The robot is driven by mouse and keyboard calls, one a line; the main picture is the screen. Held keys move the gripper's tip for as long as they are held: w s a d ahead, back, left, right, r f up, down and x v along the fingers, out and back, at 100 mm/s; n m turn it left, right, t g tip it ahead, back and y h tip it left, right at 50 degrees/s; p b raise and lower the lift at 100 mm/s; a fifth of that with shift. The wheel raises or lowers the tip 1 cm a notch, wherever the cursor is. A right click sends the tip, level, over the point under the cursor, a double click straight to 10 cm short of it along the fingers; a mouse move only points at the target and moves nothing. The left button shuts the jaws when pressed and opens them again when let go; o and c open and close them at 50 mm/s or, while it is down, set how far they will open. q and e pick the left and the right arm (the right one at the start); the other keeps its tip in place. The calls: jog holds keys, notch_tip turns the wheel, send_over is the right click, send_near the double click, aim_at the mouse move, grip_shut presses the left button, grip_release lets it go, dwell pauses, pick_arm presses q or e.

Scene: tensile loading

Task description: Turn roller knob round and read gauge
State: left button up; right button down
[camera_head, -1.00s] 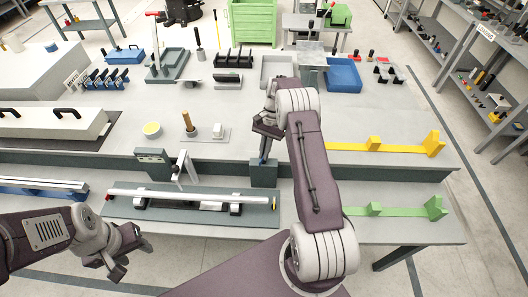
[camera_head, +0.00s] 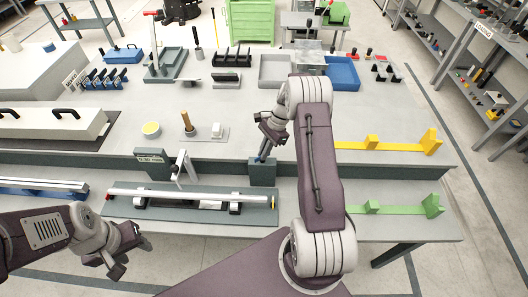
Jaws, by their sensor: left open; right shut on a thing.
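A long pale rod (camera_head: 165,193) lies across two dark supports on a grey plate (camera_head: 128,208) on the lower front bench. A grey box with a small display (camera_head: 152,160) stands behind it, beside an upright white post (camera_head: 182,163). I cannot tell for sure which part is the roller knob or the gauge. My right gripper (camera_head: 268,140) is shut on a slim dark blue-grey piece (camera_head: 264,153) just above a dark block (camera_head: 263,174); whether the piece touches the block is unclear. My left gripper (camera_head: 117,265) is open and empty, in front of the plate's left end.
Yellow (camera_head: 395,147) and green (camera_head: 400,208) bracketed rails lie at the right. A yellow-rimmed cup (camera_head: 151,129), a wooden-handled tool (camera_head: 188,122) and a white lidded case (camera_head: 45,124) are on the upper bench. Trays stand at the back. The upper bench's middle is fairly clear.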

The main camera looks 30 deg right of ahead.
dwell(0.3)
jog(key=c, duration=1.6)
grip_release()
jog(key=shift+a, duration=0.1)
jog(key=b+v, duration=0.1)
jog(key=v, duration=0.8)
